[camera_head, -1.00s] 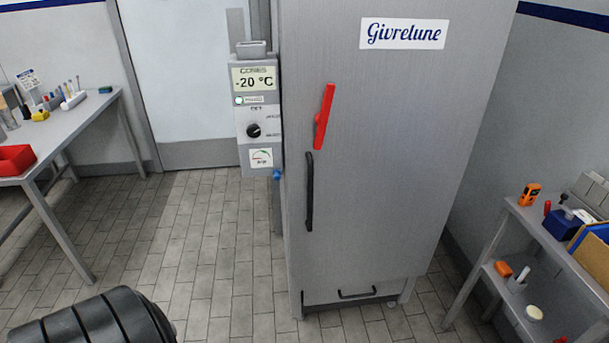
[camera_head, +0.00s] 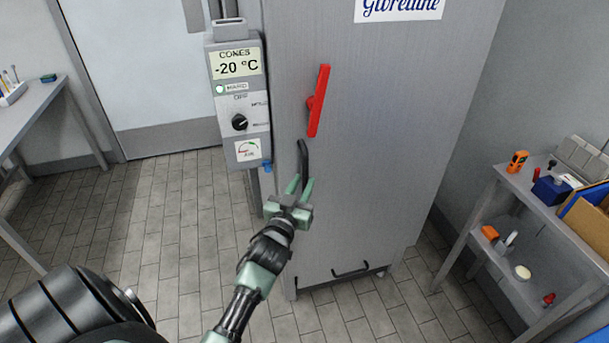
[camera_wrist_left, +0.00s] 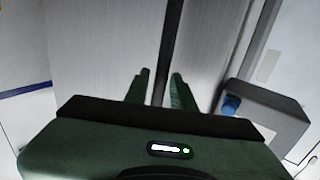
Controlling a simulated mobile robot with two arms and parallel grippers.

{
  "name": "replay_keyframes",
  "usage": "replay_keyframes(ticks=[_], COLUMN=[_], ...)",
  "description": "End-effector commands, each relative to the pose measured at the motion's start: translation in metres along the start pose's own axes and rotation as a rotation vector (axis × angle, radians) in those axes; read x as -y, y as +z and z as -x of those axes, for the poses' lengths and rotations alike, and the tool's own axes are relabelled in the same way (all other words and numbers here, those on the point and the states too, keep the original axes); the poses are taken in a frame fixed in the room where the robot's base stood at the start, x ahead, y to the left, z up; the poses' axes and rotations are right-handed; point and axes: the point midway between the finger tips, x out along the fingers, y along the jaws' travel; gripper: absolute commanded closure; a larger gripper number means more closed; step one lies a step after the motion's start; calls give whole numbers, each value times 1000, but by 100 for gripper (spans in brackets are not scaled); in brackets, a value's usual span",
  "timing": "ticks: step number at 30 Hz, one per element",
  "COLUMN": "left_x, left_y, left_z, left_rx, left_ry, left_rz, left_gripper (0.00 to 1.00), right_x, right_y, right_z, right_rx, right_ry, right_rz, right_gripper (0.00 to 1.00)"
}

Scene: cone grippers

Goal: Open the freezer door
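The tall grey freezer (camera_head: 385,130) stands in the middle of the head view with its door shut. A red lever (camera_head: 319,102) on the door points up, slightly tilted. Below it is a black upright handle (camera_head: 303,158). My left gripper (camera_head: 300,185) is open at the handle's lower part, which it partly hides. In the left wrist view the dark handle bar (camera_wrist_left: 170,45) runs between the two green fingers (camera_wrist_left: 160,80), with a gap on each side. My right gripper is not in view.
A grey control box (camera_head: 238,95) reading -20 °C hangs left of the freezer. A shelf unit (camera_head: 560,215) with tools stands at the right, a table (camera_head: 30,115) at the left. A low black handle (camera_head: 350,270) is near the freezer's foot. Tiled floor is free in front.

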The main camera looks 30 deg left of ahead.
Motion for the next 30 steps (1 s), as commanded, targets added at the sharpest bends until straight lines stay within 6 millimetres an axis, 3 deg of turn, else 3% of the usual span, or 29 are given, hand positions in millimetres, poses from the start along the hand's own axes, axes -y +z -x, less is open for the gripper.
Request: replay_keyframes(ticks=[6,16,19,30], left_x=[0,0,0,0], left_y=[0,0,1,1], left_z=[-25,-29,-29,-28], left_rx=[0,0,1,1], left_ry=[0,0,0,1], left_rz=[-1,-1,-1,-1], left_gripper=[75,75,100,100], right_x=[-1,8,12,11], right_y=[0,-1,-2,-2], right_z=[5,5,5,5], right_rx=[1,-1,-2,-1], right_ry=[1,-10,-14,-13], right_rz=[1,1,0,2], right_gripper=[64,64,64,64])
